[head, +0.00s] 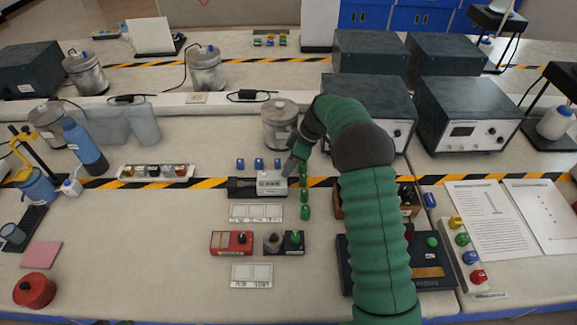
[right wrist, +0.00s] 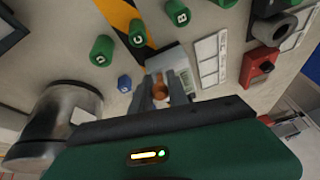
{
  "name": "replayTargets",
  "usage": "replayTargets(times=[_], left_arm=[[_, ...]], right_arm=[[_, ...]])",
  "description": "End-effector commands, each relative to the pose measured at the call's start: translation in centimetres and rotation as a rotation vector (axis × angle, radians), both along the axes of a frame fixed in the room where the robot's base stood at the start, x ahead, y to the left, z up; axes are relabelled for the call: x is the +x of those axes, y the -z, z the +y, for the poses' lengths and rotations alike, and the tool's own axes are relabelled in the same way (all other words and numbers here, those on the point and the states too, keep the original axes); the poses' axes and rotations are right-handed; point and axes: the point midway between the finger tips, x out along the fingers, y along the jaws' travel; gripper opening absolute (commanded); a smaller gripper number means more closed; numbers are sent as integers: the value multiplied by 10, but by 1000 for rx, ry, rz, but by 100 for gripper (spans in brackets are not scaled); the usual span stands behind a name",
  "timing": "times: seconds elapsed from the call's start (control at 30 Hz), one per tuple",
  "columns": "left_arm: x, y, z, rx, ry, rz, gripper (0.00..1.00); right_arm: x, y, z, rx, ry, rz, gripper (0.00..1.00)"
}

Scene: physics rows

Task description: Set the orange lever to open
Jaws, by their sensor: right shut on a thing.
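The orange lever (right wrist: 160,88) shows in the right wrist view as a small orange-brown piece between my fingers. It sits at a grey box (right wrist: 172,58), which in the head view is a light grey box (head: 272,184) with a label and a dark cylinder on its left. My right gripper (right wrist: 160,90) is shut on the lever; in the head view the gripper (head: 289,166) reaches down to the box's upper right side. The lever is hidden in the head view, and its open mark cannot be read. My left gripper is not in view.
A metal canister (head: 279,124) stands farther back. A red box with a black knob (head: 232,243) and white label plates (head: 256,212) lie in front.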

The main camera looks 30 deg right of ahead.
Motion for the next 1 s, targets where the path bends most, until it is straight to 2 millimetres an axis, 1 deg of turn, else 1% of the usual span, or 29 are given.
replayTargets(times=[0.47, 0.63, 0.77, 0.87, 1.0], left_arm=[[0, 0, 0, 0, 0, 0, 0], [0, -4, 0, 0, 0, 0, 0], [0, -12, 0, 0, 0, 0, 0], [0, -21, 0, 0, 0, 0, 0], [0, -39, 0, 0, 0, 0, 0]], right_arm=[[2, -2, -1, -3, 2, -8, 0], [3, -4, 0, -15, 0, 0, 0], [4, -7, 1, -47, 0, 18, 0], [6, -10, 4, -89, -1, 43, 0], [9, -13, 9, -172, -2, 93, 0]])
